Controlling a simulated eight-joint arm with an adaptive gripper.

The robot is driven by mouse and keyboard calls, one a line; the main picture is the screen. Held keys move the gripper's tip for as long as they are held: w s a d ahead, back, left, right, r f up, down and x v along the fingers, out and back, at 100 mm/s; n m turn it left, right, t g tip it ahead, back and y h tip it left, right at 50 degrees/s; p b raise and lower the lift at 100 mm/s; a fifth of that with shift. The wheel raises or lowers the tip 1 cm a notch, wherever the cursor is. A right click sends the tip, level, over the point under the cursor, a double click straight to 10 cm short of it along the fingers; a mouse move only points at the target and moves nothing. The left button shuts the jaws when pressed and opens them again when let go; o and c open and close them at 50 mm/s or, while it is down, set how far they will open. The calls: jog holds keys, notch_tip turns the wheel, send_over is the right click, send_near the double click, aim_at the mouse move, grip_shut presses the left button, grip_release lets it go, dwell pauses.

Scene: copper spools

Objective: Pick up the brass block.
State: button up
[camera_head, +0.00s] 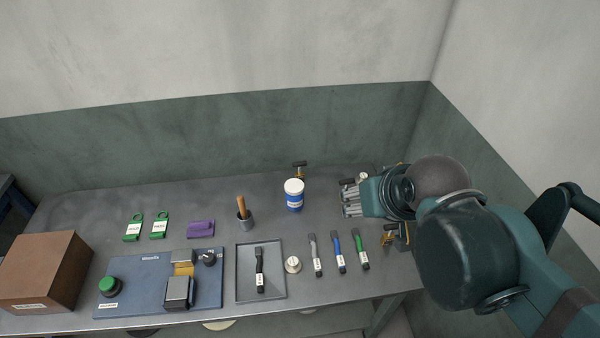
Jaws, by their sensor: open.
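A yellow, brass-coloured piece (183,268) shows on the blue base plate (125,286) at the front left. It may be the brass block, but it is too small to be sure. A dark and silver block (179,291) stands directly in front of it and may hide part of it. My gripper (350,198) is open over the right part of the bench, its fingers pointing left. It is far to the right of the yellow piece, with nothing seen between the fingers.
A brown box (42,272) stands left. A grey tray (276,284) holds a black-handled tool.

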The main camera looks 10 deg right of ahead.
jog(key=c, duration=0.5)
jog(key=shift+o, duration=0.2)
jog(key=m+g, duration=0.5)
jog(key=m, duration=0.9)
send_over(300, 162)
jog(key=s+d, duration=0.3)
jog(key=s, duration=0.5)
notch_tip(300, 162, down, 11)
jog(key=w+a+f+m, duration=0.1)
jog(key=w+f, duration=0.1)
jog(key=f, duration=0.2)
jog(key=w+a+f+m+g, duration=0.1)
jog(key=w+f+m, duration=0.1)
jog(key=w+f, duration=0.1)
jog(key=w+a+f+m+g, duration=0.1)
jog(key=w+f, duration=0.1)
jog(key=f, duration=0.4)
jog(key=shift+w+m, duration=0.35)
jog(key=shift+m, duration=0.05)
jog(key=shift+w+f, duration=0.2)
jog(key=shift+f, duration=0.25)
